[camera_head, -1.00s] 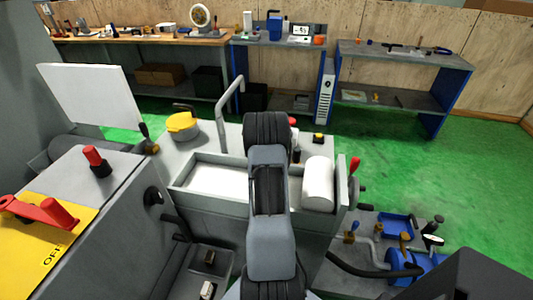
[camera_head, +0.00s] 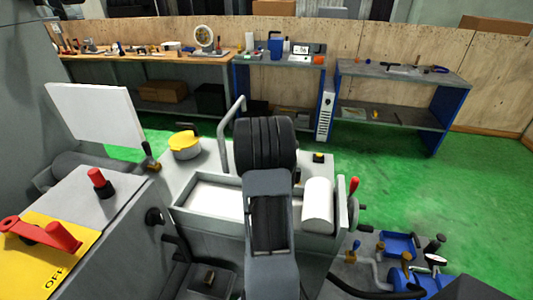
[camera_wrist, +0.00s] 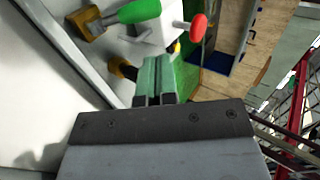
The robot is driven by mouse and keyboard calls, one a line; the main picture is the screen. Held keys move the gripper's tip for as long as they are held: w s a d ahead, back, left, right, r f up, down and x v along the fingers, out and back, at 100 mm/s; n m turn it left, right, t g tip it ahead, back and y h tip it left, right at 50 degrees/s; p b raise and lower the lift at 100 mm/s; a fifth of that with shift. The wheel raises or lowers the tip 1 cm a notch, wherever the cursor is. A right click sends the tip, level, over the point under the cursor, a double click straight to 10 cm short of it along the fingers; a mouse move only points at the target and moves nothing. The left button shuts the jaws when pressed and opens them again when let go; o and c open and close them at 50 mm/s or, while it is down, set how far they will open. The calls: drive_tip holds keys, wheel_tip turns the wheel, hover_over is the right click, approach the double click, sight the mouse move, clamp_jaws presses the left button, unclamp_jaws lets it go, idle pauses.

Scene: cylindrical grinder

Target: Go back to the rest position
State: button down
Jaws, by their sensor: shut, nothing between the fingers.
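My gripper (camera_wrist: 156,72) shows in the wrist view with its two narrow greenish fingers together and nothing between them. It points toward a pale machine surface with knobs. I cannot tell whether the fingertips touch anything there. In the head view my arm rises through the middle of the picture, in front of the grinder's white tray (camera_head: 213,198). The gripper itself is hidden in that view.
A green handle (camera_wrist: 139,11) and a red knob (camera_wrist: 199,28) lie beyond the fingers. The head view shows a yellow-topped pot (camera_head: 185,143), a white cylinder (camera_head: 318,201) and a red lever (camera_head: 58,236). Workbenches (camera_head: 403,72) line the wall; green floor is free at right.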

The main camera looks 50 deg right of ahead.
drive_tip(key=shift+s+a+r, duration=0.15)
drive_tip(key=shift+a+r, duration=0.15)
drive_tip(key=shift+r, duration=0.1)
drive_tip(key=shift+f, duration=0.1)
idle(0.4)
drive_tip(key=a+n+y, duration=0.9)
drive_tip(key=a+n, duration=0.8)
drive_tip(key=a, duration=0.6)
drive_tip(key=s+a+r+n, duration=0.3)
drive_tip(key=s+a+n, duration=0.1)
drive_tip(key=a, duration=0.2)
drive_tip(key=s+a+r+n, duration=0.3)
drive_tip(key=a+n, duration=0.2)
drive_tip(key=a, duration=0.2)
drive_tip(key=s+a+r+n+g, duration=0.1)
drive_tip(key=s+a+r+n, duration=0.2)
drive_tip(key=a, duration=0.3)
drive_tip(key=shift+s+a+n, duration=0.4)
drive_tip(key=shift+s+n, duration=0.45)
drive_tip(key=shift+n, duration=0.05)
